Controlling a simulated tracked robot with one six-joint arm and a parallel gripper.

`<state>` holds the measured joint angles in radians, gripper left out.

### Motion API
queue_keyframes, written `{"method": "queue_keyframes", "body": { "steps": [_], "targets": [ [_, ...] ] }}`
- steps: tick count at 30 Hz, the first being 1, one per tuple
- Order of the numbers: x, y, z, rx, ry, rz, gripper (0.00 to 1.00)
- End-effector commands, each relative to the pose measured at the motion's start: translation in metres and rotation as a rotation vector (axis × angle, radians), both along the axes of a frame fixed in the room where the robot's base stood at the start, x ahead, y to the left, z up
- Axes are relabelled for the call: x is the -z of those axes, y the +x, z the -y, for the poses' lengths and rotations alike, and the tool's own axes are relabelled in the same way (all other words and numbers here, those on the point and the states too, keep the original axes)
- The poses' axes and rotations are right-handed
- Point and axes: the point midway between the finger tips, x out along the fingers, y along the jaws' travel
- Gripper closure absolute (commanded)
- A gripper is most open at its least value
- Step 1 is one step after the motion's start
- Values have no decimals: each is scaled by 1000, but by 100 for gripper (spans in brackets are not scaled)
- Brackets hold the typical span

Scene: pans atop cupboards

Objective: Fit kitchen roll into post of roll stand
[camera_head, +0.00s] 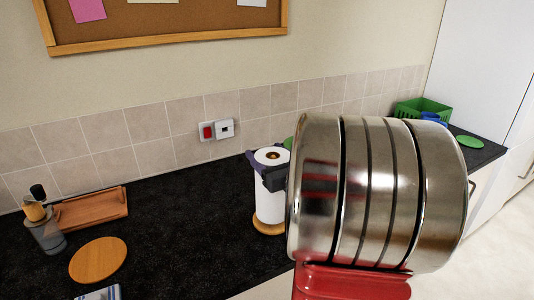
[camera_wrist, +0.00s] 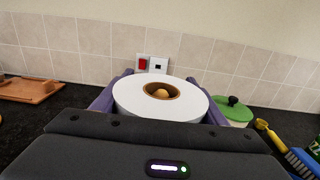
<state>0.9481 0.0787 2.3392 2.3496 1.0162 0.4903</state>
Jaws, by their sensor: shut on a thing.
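The white kitchen roll (camera_head: 268,200) is upright on the counter; its top and open core face up in the wrist view (camera_wrist: 128,98). My gripper (camera_head: 264,168) has its purple fingers shut on the roll near its top, one on each side. The roll stand shows as a round wooden base (camera_head: 266,227) under the roll. The rounded wooden tip of its post (camera_wrist: 162,94) shows inside the core, so the roll is around the post. The roll's lower end is at the base; I cannot tell if it touches.
A wooden tray (camera_head: 92,208), a round wooden board (camera_head: 98,260) and a utensil pot (camera_head: 46,236) are at the left. A green lid (camera_wrist: 232,110) and a brush (camera_wrist: 300,162) lie right of the roll. A green basket (camera_head: 422,107) stands at the far right. The tiled wall is behind.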

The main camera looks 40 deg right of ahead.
Motion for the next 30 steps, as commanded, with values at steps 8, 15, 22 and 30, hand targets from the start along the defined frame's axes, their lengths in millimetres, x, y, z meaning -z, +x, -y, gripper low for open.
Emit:
{"method": "queue_keyframes", "body": {
  "steps": [8, 15, 22, 30],
  "targets": [
    [5, 0, 0, 0, 1, -1, 72],
    [9, 0, 0, 0, 1, -1, 72],
    [13, 0, 0, 0, 0, 1, 72],
    [18, 0, 0, 1, 1, 0, 72]
  ]
}}
